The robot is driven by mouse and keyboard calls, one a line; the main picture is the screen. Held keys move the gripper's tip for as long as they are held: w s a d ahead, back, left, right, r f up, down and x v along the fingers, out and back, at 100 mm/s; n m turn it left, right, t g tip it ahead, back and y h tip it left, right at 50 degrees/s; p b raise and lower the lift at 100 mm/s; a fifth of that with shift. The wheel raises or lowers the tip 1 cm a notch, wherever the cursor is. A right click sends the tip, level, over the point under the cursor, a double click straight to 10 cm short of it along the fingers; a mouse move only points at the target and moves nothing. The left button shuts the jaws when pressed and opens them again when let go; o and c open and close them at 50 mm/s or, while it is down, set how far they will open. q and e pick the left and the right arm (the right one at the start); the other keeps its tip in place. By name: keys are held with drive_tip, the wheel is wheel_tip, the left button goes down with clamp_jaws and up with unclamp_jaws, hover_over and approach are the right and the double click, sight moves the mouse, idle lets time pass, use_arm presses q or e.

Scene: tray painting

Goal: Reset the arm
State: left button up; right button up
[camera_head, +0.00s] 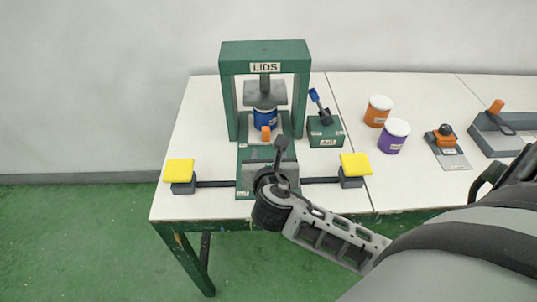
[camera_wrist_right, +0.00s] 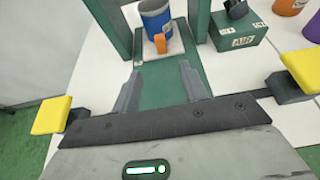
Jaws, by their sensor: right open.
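My right arm comes in from the right, and its gripper (camera_head: 279,160) is over the green base in front of the lid press (camera_head: 232,56) marked LIDS. In the right wrist view the gripper (camera_wrist_right: 162,80) is open, with nothing between its fingers. A blue can (camera_head: 263,119) stands under the press plate, with a small orange block in front of it; the can (camera_wrist_right: 156,20) and orange block (camera_wrist_right: 160,43) lie ahead of the fingertips, apart from them. My left gripper is not in view.
Yellow pads (camera_head: 179,170) and (camera_head: 355,164) stick out on bars either side of the press base. To the right are a green box with a lever (camera_head: 325,131), an orange can (camera_head: 378,111), a purple can (camera_head: 394,136) and grey tools (camera_head: 447,148). The table's left part is clear.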

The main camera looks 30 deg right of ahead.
idle(0.4)
drive_tip(key=s+m, duration=0.1)
drive_tip(key=m, duration=0.1)
drive_tip(key=s+f+m+g+y, duration=0.1)
drive_tip(key=s+m, duration=0.1)
drive_tip(key=s+a+f+m+g, duration=0.1)
drive_tip(key=m, duration=0.2)
drive_tip(key=shift+s+f, duration=0.25)
drive_tip(key=shift+s, duration=0.1)
drive_tip(key=s+a+f+m+g+y, duration=0.1)
drive_tip(key=s+a+m+g+y, duration=0.2)
drive_tip(key=s+m, duration=0.6)
drive_tip(key=s+a+f+m+g+y, duration=0.1)
drive_tip(key=s+a+m+g+y, duration=0.4)
drive_tip(key=m, duration=0.7)
drive_tip(key=w+a+f+n+t+y, duration=0.1)
drive_tip(key=w+a+f+t, duration=0.1)
drive_tip(key=w+f+t, duration=0.2)
wheel_tip(320, 180, down, 4)
drive_tip(key=t, duration=0.4)
drive_tip(key=shift+w+a+r+t, duration=0.15)
drive_tip(key=shift+w+a+t, duration=0.15)
drive_tip(key=shift+w+a, duration=0.1)
